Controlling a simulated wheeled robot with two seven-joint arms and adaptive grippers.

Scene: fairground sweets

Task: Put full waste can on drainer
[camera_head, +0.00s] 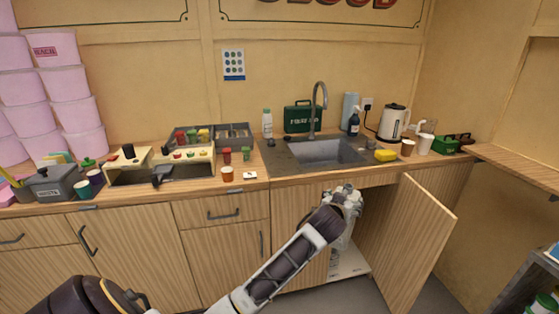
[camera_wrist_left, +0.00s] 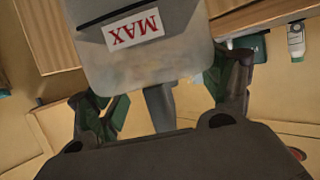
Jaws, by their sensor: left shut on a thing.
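The waste can (camera_wrist_left: 140,65) is a pale, translucent container with a red and white MAX label. It hangs in my left gripper (camera_wrist_left: 165,100), whose green-padded fingers are on either side of its narrow end. In the head view my left gripper (camera_head: 345,198) is in front of the open sink cupboard, below the counter edge, and the can (camera_head: 343,232) shows partly behind and below it. How full the can is cannot be made out. The drainer (camera_head: 274,158) is the dark grey board left of the sink basin on the counter. My right gripper is out of view.
The cupboard door (camera_head: 415,240) stands open to the right of my arm. The counter holds a bottle (camera_head: 267,123), a yellow sponge (camera_head: 386,155), a kettle (camera_head: 393,122) and cups. The drainer's surface looks mostly clear.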

